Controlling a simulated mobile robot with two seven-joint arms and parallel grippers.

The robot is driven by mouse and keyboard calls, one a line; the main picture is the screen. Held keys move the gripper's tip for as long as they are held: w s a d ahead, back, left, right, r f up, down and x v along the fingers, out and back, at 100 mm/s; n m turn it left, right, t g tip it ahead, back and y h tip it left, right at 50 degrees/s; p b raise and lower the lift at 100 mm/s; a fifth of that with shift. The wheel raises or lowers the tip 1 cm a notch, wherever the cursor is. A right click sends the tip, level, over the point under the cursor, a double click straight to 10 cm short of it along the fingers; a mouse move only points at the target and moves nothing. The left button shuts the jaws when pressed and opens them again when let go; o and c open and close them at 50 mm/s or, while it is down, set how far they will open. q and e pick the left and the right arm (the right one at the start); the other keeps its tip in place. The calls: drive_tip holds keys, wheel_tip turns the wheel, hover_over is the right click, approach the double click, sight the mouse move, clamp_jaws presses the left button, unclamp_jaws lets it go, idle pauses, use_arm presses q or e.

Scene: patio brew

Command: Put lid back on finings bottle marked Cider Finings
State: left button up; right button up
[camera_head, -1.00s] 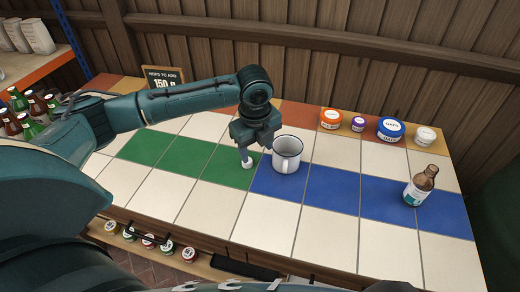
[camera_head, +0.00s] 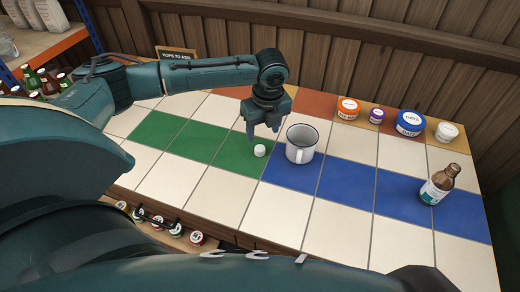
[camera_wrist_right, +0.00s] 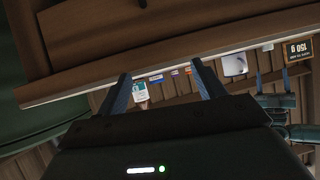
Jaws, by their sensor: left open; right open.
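A small brown bottle (camera_head: 438,187) with a white and teal label stands upright on the blue tiles at the right. Its lettering is too small to read. It also shows between my fingers in the right wrist view (camera_wrist_right: 140,91). A small white lid (camera_head: 260,150) lies on the green tile left of the mug. My left gripper (camera_head: 264,137) is open just above the lid, pointing down; I cannot tell whether a finger touches it. My right gripper (camera_wrist_right: 163,88) is open and empty, seen in its wrist view, away from the bottle.
A white enamel mug (camera_head: 301,145) stands close to the right of my left gripper. Several tubs, including a blue one (camera_head: 410,122) and an orange one (camera_head: 347,108), line the back edge. A dark sign (camera_head: 180,53) stands at the back left. The front tiles are clear.

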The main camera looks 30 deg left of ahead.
sight(260, 148)
use_arm(q)
drive_tip(key=shift+w+a+f, duration=0.1)
drive_tip(key=shift+f, duration=0.65)
drive_tip(key=shift+w+a+f, duration=0.1)
drive_tip(key=shift+f, duration=0.65)
drive_tip(key=f, duration=0.2)
drive_tip(key=a+f, duration=0.1)
drive_tip(key=f, duration=0.2)
drive_tip(key=shift+w, duration=0.2)
drive_tip(key=shift+c, duration=0.4)
drive_tip(key=c, duration=1)
drive_tip(key=shift+o, duration=0.2)
wheel_tip(260, 148, up, 10)
